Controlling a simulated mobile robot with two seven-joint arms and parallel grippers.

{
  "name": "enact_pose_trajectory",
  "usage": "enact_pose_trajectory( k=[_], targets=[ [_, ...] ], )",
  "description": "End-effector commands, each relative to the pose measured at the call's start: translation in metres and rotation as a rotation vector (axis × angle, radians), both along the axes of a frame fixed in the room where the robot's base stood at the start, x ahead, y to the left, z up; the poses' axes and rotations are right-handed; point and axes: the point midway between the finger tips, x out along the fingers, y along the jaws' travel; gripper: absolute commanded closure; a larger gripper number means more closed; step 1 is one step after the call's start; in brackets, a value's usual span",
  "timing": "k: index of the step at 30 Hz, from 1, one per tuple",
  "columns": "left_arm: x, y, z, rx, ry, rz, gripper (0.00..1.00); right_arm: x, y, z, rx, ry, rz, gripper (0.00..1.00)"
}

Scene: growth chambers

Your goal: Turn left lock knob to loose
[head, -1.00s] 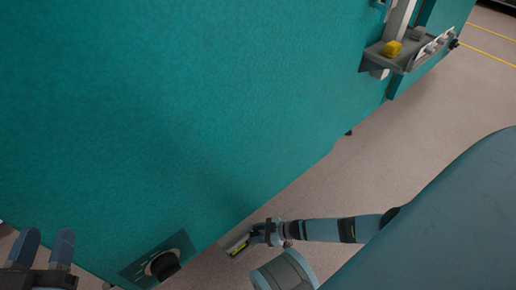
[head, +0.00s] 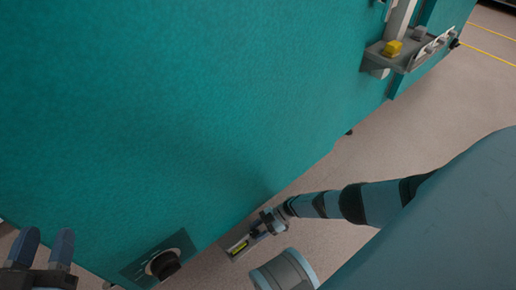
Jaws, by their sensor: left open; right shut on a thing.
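A black round lock knob (head: 165,265) sits on a dark plate (head: 135,272) low on the teal chamber wall (head: 190,120); I cannot tell its setting. My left gripper (head: 43,240) is at the bottom left corner, fingers apart and empty, to the left of the knob and apart from it. My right gripper (head: 268,224) is to the right of the knob, by the wall's lower edge. It is shut on a small grey tool with a yellow-green strip (head: 239,247). The tool is apart from the knob.
A grey shelf (head: 375,58) with a yellow block (head: 392,48) and a grey block (head: 418,33) juts from the wall at the upper right. Bare floor (head: 400,130) lies right of the wall. My own body fills the lower right.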

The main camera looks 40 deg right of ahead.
Motion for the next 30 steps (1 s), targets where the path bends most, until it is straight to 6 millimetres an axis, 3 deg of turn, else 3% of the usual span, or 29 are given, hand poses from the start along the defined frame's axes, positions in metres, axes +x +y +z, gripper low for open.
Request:
enact_pose_trajectory(
  k=[12, 13, 16, 26, 30],
  targets=[
    [0.0, -0.001, 0.001, -0.005, 0.0, 0.001, 0.57, 0.0, 0.001, 0.0, 0.001, 0.0, 0.01, 0.81],
    [0.0, 0.0, 0.001, -0.005, 0.0, 0.001, 0.57, 0.0, 0.001, 0.0, 0.001, 0.0, 0.01, 0.56],
    [0.0, 0.0, 0.0, -0.001, 0.001, 0.0, 0.57, 0.0, 0.001, 0.0, 0.001, 0.0, 0.01, 0.33],
    [0.0, 0.001, -0.002, 0.011, 0.002, -0.003, 0.57, 0.0, -0.002, 0.001, 0.0, 0.0, 0.008, 0.32],
    [0.0, 0.0, 0.002, 0.004, 0.011, -0.004, 0.57, -0.002, -0.017, 0.008, -0.003, 0.0, 0.007, 0.32]
  ],
)
